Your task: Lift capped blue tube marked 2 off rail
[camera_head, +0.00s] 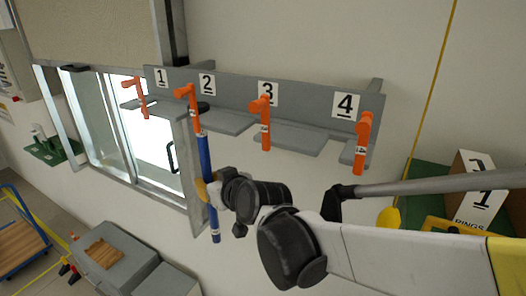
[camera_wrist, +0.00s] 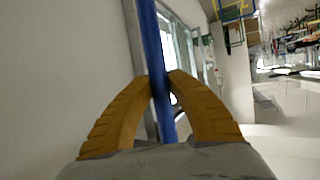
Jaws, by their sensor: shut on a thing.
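The blue tube (camera_head: 206,160) hangs nearly upright below the grey rail (camera_head: 235,92), under an orange cap (camera_head: 187,92) beside the number 2 sign (camera_head: 207,84). I cannot tell whether the cap still touches the rail. My gripper (camera_head: 207,190) is shut around the lower half of the blue tube. In the wrist view, the tube (camera_wrist: 152,50) passes between the two yellow fingers of my gripper (camera_wrist: 162,82). The tube's top and cap are out of the wrist view.
Other orange-capped pieces hang at signs 1 (camera_head: 161,77), 3 (camera_head: 267,93) and 4 (camera_head: 345,105). A glazed door or window (camera_head: 150,140) stands left of the tube. A grey cabinet (camera_head: 117,262) stands lower left.

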